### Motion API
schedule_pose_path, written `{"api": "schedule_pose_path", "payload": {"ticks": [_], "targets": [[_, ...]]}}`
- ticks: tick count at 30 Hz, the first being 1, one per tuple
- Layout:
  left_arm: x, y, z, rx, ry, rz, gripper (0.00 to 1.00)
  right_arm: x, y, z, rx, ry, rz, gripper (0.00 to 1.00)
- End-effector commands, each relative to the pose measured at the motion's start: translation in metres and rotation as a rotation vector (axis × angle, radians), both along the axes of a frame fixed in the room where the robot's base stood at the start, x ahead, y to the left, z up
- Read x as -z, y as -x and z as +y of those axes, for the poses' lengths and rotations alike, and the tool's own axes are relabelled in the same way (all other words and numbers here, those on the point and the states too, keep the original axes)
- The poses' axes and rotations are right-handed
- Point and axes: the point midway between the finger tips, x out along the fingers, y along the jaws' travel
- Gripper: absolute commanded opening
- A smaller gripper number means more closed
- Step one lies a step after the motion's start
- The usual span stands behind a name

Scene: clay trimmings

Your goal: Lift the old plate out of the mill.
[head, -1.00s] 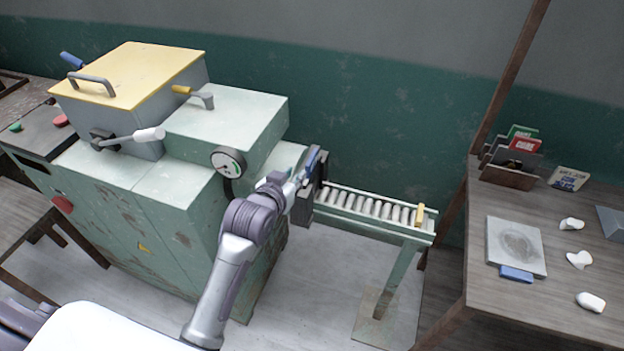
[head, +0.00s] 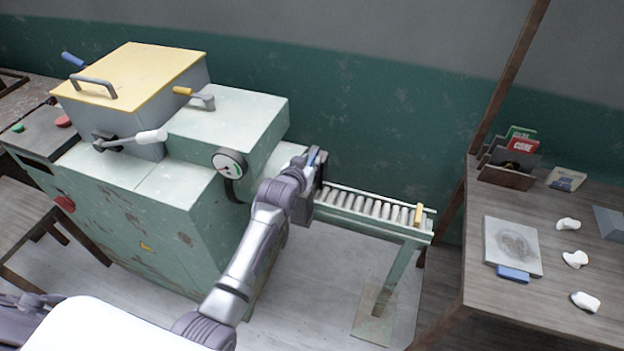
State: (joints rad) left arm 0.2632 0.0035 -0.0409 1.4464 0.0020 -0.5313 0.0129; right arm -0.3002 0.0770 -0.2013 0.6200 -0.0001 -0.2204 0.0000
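The pale green mill (head: 190,215) stands on the left, with its outlet end facing right toward a roller stand. My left arm reaches up from the bottom to this outlet. My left gripper (head: 312,165) is at the dark plate holder (head: 319,185) there, beside a small blue part (head: 313,156) that may be the old plate's handle. The arm and gripper hide most of the holder and any plate in it. The fingers are too small and covered to tell whether they grip. My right gripper is not in view.
A roller stand (head: 365,207) runs right from the outlet. A wooden table (head: 490,300) at right bears a grey plate with a blue handle (head: 513,247), white clay lumps (head: 575,259) and a card rack (head: 509,170). A gauge (head: 229,164) sits on the mill near my arm.

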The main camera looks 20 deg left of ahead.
Motion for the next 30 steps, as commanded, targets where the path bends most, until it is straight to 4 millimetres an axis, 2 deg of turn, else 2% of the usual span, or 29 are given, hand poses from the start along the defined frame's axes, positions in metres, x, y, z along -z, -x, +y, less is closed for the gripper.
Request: {"api": "schedule_pose_path", "payload": {"ticks": [5,10,30], "targets": [[0.0002,0.0001,-0.0001,0.0,0.0,0.0,0.25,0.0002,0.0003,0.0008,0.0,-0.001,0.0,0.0],[0.0001,0.0003,-0.0002,0.0,0.0,0.0,0.0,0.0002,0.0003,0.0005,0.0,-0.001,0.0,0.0],[-0.0051,-0.0006,-0.0001,0.0,0.0,-0.005,0.0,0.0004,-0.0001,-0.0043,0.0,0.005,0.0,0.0]]}}
